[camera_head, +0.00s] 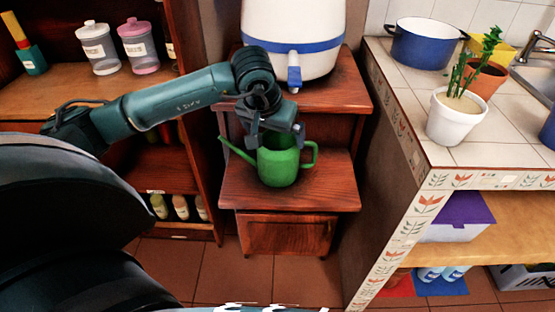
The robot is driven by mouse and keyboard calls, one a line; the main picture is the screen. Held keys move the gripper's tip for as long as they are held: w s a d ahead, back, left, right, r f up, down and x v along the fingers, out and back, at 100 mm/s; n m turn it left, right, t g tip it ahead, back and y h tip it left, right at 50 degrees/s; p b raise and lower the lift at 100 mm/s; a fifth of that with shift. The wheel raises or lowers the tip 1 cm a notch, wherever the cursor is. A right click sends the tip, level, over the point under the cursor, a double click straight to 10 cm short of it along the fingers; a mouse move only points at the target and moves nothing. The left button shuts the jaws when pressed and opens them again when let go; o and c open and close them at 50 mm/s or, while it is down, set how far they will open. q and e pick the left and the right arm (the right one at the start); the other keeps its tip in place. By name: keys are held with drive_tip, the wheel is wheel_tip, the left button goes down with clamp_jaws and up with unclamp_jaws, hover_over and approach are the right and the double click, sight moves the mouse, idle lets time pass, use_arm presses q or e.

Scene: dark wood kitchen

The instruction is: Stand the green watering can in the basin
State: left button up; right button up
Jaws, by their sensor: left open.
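The green watering can (278,168) stands upright on the middle shelf of a small red-brown wooden cabinet, its spout to the left and its handle to the right. My left gripper (277,140) is open at the can's top and hides part of its rim; I cannot tell whether it touches the can. The basin shows as a metal sink (535,76) cut off at the right edge, set in the tiled counter with a tap (538,42) beside it. My right gripper is not in view.
A white dispenser with a blue band (293,40) stands on the cabinet top above the can. The tiled counter (485,157) holds a white plant pot (455,117), an orange-brown pot (484,78) and a blue pot (424,45). Shelves with jars (97,47) stand at left.

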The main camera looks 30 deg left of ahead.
sight(278, 145)
use_arm(q)
drive_tip(key=shift+x, duration=3.15)
drive_tip(key=shift+s, duration=0.15)
drive_tip(key=shift+c, duration=0.2)
drive_tip(key=c, duration=0.9)
drive_tip(key=shift+c, duration=0.7)
drive_tip(key=shift+r, duration=0.15)
